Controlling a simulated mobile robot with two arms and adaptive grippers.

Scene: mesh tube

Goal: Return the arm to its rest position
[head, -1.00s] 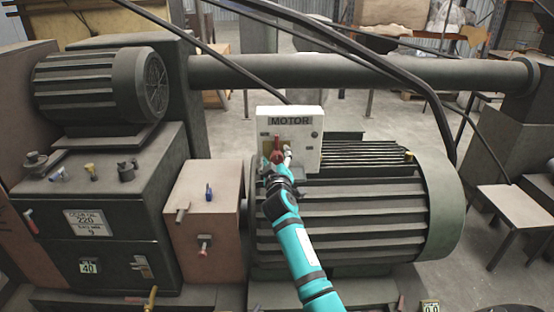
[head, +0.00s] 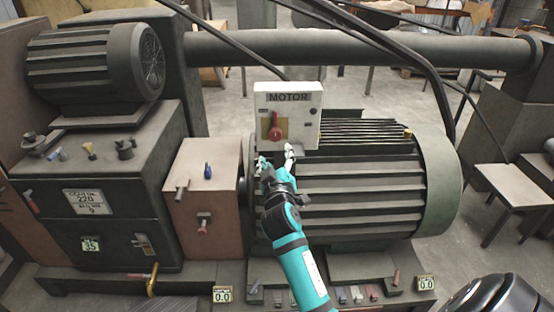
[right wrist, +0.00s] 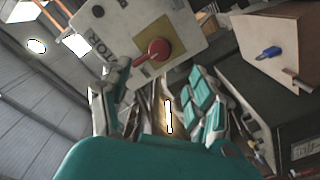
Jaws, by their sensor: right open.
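The white MOTOR box (head: 300,99) stands above the big ribbed motor (head: 350,190), with a red rotary switch (head: 275,128) on a yellow plate. My right gripper (head: 275,158) is open and empty just below the box, apart from the switch. In the right wrist view the red switch (right wrist: 155,51) lies beyond the spread fingers (right wrist: 160,78), with nothing between them.
A brown box with a blue knob (head: 208,171) stands left of my right gripper. A dark cabinet (head: 105,240) with levers and dials is farther left. Black cables (head: 425,75) and a thick pipe (head: 350,47) cross above. Floor shows at the right.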

